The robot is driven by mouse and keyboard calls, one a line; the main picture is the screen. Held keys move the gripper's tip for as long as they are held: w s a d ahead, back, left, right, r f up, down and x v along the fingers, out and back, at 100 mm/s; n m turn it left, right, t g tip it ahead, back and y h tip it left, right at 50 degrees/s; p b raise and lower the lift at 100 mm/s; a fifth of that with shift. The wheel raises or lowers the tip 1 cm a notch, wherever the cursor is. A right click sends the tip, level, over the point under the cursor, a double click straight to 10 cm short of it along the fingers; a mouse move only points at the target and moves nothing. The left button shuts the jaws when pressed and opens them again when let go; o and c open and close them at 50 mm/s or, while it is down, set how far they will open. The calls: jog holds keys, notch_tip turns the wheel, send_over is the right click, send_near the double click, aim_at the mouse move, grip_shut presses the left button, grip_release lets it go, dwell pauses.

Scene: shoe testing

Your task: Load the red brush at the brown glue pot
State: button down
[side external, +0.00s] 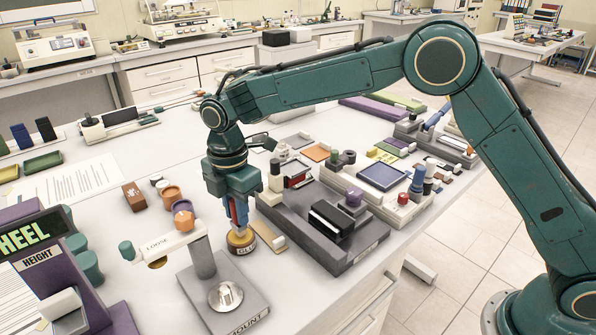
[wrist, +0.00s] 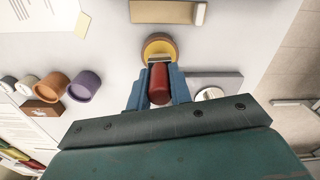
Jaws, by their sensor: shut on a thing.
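The brown glue pot (side external: 241,243), with a label partly reading "GLU", stands on the white table directly below my gripper (side external: 238,212). In the wrist view the pot (wrist: 160,46) is round with a yellowish rim. My gripper (wrist: 158,88) is shut on the red brush (wrist: 158,82), one blue finger on each side of its handle. The brush also shows as a red strip in the side view (side external: 242,214), pointing down at the pot. Its pale lower end overlaps the pot's mouth in the wrist view. How deep the bristles sit is hidden.
A grey mount stand (side external: 221,290) with a "LOOSE" arm is close in front and left of the pot. A dark grey tray (side external: 352,252) with a black block lies close on the right. Orange and purple cups (side external: 182,211) stand to the left.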

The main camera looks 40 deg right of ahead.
jog(key=shift+f, duration=0.65)
dwell(1.9)
jog(key=shift+r, duration=0.1)
jog(key=shift+r, duration=3.5)
jog(key=shift+d+m, duration=0.3)
jog(key=shift+d, duration=0.15)
jog(key=s+d+f+m, duration=0.1)
jog(key=d+m, duration=0.7)
jog(key=d, duration=0.3)
jog(key=s+d+f+m, duration=0.1)
jog(key=s+d+m, duration=0.1)
jog(key=d+m, duration=0.6)
jog(key=d, duration=0.4)
jog(key=shift+s+d, duration=0.15)
jog(key=shift+d, duration=0.15)
